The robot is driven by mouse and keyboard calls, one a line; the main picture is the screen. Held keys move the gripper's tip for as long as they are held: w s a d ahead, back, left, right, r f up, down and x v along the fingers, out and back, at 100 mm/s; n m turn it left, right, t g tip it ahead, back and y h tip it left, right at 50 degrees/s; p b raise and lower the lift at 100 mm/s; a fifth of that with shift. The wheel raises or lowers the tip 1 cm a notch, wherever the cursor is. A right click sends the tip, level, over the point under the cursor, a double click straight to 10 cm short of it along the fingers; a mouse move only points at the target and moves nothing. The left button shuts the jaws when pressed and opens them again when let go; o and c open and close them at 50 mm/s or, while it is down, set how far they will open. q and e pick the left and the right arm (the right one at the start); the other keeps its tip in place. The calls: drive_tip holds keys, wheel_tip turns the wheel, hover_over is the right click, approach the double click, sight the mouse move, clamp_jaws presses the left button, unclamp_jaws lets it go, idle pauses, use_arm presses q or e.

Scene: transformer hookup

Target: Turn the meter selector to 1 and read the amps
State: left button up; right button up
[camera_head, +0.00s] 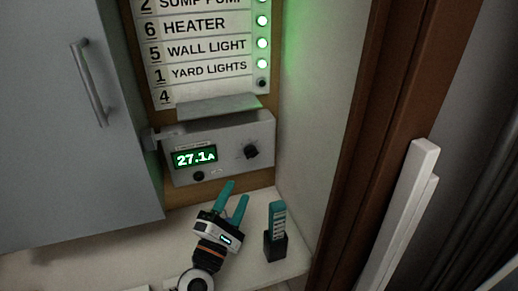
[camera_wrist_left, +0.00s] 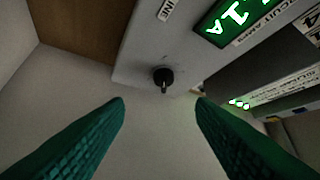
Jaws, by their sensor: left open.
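The grey meter box (camera_head: 225,128) is mounted on the wall board, and its green display (camera_head: 195,157) reads 27.1 A. A larger black knob (camera_head: 251,152) sits on the right of its face and a smaller dark knob (camera_head: 198,176) below the display. My left gripper (camera_head: 235,200) is open and empty, its teal fingers just below the box. In the left wrist view a black knob (camera_wrist_left: 163,76) lies beyond the gap between the fingers (camera_wrist_left: 160,105), apart from them. Part of the display (camera_wrist_left: 235,17) also shows there. I cannot read the selector's setting.
A labelled circuit panel (camera_head: 205,50) with green lights is above the box; the lowest light is dark. A teal item (camera_head: 278,215) stands in a black holder (camera_head: 275,246) on the white shelf (camera_head: 258,271). A grey cabinet door (camera_head: 65,140) is left, a brown frame (camera_head: 375,120) right.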

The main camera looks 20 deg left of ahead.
sight(253, 157)
use_arm(q)
drive_tip(key=x, duration=0.3)
drive_tip(key=p+x, duration=0.1)
drive_tip(key=x, duration=0.2)
drive_tip(key=p+x, duration=0.1)
drive_tip(key=x, duration=0.2)
drive_tip(key=shift+w+r, duration=0.2)
drive_tip(key=shift+r, duration=0.3)
drive_tip(key=shift+w+d+r, duration=0.15)
drive_tip(key=shift+w, duration=0.4)
use_arm(e)
drive_tip(key=r, duration=0.1)
drive_tip(key=s+r, duration=0.1)
drive_tip(key=shift+s+a+r, duration=0.2)
drive_tip(key=shift+s+r, duration=0.1)
drive_tip(key=shift+r, duration=0.1)
